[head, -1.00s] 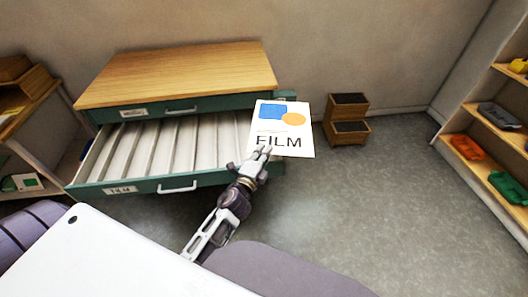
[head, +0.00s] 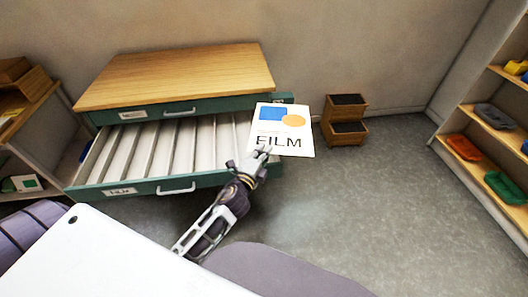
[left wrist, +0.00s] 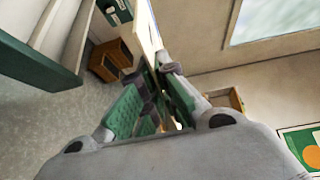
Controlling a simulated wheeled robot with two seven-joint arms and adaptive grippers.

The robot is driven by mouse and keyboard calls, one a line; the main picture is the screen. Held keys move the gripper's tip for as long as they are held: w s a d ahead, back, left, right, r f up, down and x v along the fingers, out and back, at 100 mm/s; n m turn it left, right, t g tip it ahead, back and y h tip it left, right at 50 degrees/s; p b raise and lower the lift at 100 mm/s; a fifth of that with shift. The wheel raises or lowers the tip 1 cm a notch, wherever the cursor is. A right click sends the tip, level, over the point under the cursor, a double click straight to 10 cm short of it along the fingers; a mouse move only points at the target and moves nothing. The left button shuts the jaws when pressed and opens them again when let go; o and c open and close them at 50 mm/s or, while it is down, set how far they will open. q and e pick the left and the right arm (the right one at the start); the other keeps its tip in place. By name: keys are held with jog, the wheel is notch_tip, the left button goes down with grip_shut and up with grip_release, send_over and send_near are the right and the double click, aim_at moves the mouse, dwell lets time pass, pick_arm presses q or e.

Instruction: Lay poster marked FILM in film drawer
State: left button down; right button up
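The poster marked FILM (head: 283,128) is a white sheet with a blue shape, an orange disc and black lettering. My left gripper (head: 261,153) is shut on its lower edge in the head view and holds it in the air. The poster overlaps the right end of the open film drawer (head: 150,186) in the picture; its height above the drawer is hard to tell. The drawer has a green front labelled FILM, a handle and a pale ribbed inside that looks empty. In the left wrist view the gripper's green-padded fingers (left wrist: 155,95) are close together. My right gripper is out of view.
A wooden-topped green cabinet (head: 180,75) holds the drawer, with a shut drawer above it. A small two-step wooden unit (head: 345,120) stands against the wall. Shelves with coloured trays (head: 490,150) are at the right, another shelf (head: 30,130) at the left. Floor between is clear.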

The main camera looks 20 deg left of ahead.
pick_arm(q)
jog(key=shift+w+a+r+h+p, duration=0.15)
jog(key=shift+a+r+p, duration=0.1)
jog(key=shift+r+p, duration=0.4)
jog(key=shift+s+a+r+h+p, duration=0.1)
jog(key=shift+a+r+h+p, duration=0.1)
jog(key=shift+r+p, duration=0.45)
jog(key=shift+w+a+r+g+p, duration=0.15)
jog(key=shift+a+r+p, duration=0.1)
jog(key=shift+r, duration=0.2)
jog(key=shift+s+a+r+g+p, duration=0.1)
jog(key=shift+r+g+p, duration=0.1)
jog(key=shift+r, duration=0.2)
jog(key=shift+w+a+r+m+h+p, duration=0.2)
jog(key=shift+a+r+m+h+p, duration=0.1)
jog(key=shift+a+r+p, duration=0.6)
jog(key=shift+w+a+r+p, duration=0.1)
jog(key=shift+a+p, duration=0.35)
jog(key=shift+p, duration=0.3)
jog(key=a+f+n+g+y+p, duration=0.1)
jog(key=a+f+n+y, duration=0.1)
jog(key=a+f, duration=0.2)
jog(key=a+f+n+g+y+p, duration=0.2)
jog(key=a+f, duration=0.1)
jog(key=a, duration=0.7)
jog(key=shift+s+a+f, duration=0.15)
jog(key=shift+s+f, duration=0.25)
jog(key=shift+s, duration=0.05)
jog(key=shift+y, duration=0.25)
jog(key=shift+g, duration=0.25)
